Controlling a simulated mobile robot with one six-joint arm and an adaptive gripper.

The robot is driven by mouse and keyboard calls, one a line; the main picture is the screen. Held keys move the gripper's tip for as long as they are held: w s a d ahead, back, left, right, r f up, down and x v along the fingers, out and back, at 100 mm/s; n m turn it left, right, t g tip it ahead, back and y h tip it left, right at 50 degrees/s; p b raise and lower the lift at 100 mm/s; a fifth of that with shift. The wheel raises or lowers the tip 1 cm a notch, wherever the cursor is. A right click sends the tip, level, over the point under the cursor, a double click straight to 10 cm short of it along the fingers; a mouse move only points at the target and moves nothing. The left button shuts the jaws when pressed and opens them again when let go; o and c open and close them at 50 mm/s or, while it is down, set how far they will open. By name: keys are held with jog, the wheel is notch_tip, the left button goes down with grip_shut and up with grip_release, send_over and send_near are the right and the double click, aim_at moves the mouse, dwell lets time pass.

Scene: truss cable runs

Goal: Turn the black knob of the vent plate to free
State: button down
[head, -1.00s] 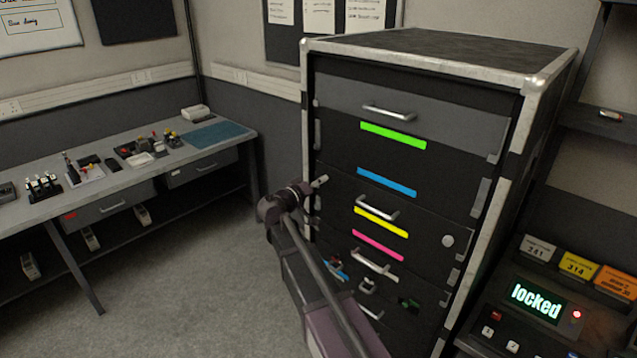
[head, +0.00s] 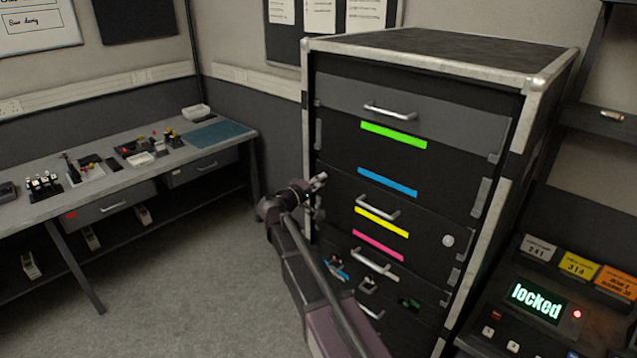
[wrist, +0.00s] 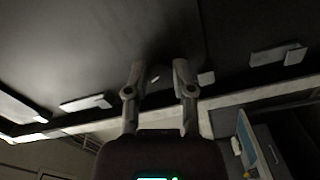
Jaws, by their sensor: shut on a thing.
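My gripper (head: 319,180) is at the left part of the tall black cabinet's front, in the head view. In the wrist view my gripper's two fingers (wrist: 158,72) reach to a dark panel and stand a little apart. Between them is a dark thing with a small white mark, which I take for the black knob (wrist: 156,79). The fingers are shut on it. Its outline merges with the dark panel, so its setting cannot be read. The vent plate cannot be told apart from the dark front, and the knob is hidden in the head view.
The cabinet (head: 440,60) has drawers with silver handles and coloured strips. A panel on the right has a display (head: 537,300) reading "locked" and a red light. A workbench (head: 100,185) with small parts stands at the left. The floor between is clear.

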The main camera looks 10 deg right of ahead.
jog(key=n, duration=1.2)
jog(key=shift+s, duration=0.1)
jog(key=shift+n, duration=0.3)
jog(key=shift+c, duration=2.3)
grip_release()
jog(key=shift+d, duration=0.1)
jog(key=v, duration=1.2)
